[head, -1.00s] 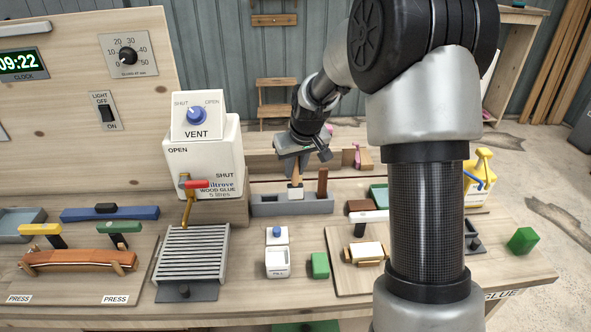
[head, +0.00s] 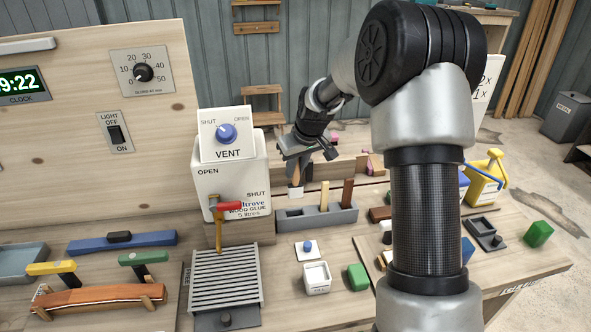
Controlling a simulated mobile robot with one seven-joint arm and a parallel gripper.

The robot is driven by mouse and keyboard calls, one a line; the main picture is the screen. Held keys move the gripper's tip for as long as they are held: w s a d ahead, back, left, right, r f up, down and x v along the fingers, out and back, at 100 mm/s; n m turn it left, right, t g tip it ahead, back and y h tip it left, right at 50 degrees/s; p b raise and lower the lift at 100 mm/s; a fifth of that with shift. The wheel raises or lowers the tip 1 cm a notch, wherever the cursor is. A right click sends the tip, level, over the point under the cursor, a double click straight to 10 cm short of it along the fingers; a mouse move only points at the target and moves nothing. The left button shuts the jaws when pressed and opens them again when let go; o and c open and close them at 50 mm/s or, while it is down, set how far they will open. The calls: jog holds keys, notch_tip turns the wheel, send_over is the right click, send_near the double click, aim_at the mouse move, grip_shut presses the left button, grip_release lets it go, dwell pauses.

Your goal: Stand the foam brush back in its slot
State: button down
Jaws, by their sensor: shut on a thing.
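My gripper (head: 297,153) is shut on the foam brush (head: 296,174), a wooden handle with a pale tip pointing down. The jaws cover the upper part of the handle. The brush is roughly upright, with its tip just above or behind the left part of the grey slotted holder (head: 316,216); I cannot tell which. A light stick (head: 325,196) and a brown stick (head: 347,192) stand in the holder, right of the brush. The left part of the holder shows no stick standing in it.
The white glue container (head: 230,177) with its red-handled tap (head: 227,206) stands close left of the holder. A white cup (head: 316,277) and a green block (head: 357,277) are in front. The slatted grate (head: 226,278) lies front left. My arm hides part of the right side.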

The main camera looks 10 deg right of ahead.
aim_at(294, 179)
jog(key=shift+w+a+f, duration=0.1)
jog(key=shift+w+a, duration=0.1)
jog(key=shift+f, duration=0.1)
jog(key=shift+f+b, duration=3.3)
jog(key=shift+f, duration=1.6)
jog(key=shift+f+b, duration=1.2)
jog(key=shift+f, duration=0.35)
jog(key=c, duration=1)
grip_release()
jog(key=shift+r, duration=0.15)
jog(key=shift+r+p, duration=2.5)
jog(key=shift+r, duration=1.9)
